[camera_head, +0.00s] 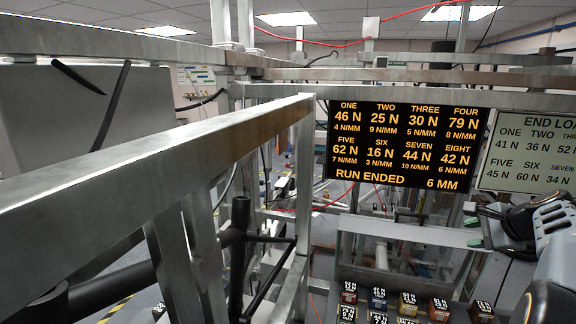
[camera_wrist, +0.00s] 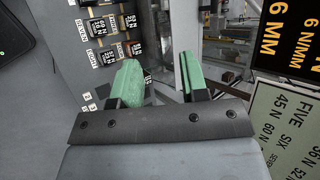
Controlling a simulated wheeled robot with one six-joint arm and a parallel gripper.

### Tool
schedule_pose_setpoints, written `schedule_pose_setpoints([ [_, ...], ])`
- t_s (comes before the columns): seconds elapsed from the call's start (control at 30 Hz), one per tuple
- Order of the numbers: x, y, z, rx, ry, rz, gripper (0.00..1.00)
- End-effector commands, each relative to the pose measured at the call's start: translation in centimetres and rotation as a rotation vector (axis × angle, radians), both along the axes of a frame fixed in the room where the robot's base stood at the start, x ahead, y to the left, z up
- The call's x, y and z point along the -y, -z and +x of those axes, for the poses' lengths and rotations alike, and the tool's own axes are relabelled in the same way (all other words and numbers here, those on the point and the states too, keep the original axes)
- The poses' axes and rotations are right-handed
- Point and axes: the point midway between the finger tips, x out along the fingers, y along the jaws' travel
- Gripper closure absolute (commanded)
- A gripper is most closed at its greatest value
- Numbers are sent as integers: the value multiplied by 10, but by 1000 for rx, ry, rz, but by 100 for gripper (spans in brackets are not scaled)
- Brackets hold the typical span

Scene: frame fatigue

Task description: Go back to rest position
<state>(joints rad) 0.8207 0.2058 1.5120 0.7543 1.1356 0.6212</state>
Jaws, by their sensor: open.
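My gripper (camera_head: 474,232) is at the right edge of the head view, with its green fingertips pointing left. In the wrist view my gripper (camera_wrist: 162,76) is open, with two green fingers apart and nothing held between them. It is up in the air, in front of the lower part of a pale board (camera_head: 524,150) headed "END LOA", whose right side is cut off. Part of my arm hides the lower right of the head view.
Several labelled blocks (camera_head: 438,310) stand low at the bottom right; in the wrist view they show left of the fingers. A black display (camera_head: 405,146) reads "RUN ENDED 6 MM". A large metal frame (camera_head: 150,165) crosses the left and middle.

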Motion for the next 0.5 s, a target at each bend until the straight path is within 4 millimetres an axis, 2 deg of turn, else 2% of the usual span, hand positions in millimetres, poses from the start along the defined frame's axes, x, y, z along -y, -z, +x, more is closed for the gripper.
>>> schedule_pose_setpoints([
  [0.17,5,27,-11,-56,-66,-96,59],
  [0.27,1,44,-23,-100,-116,-154,59],
  [0.37,-14,61,-35,-148,-201,-230,59],
  [0.5,-50,81,-53,-211,-365,-356,59],
])
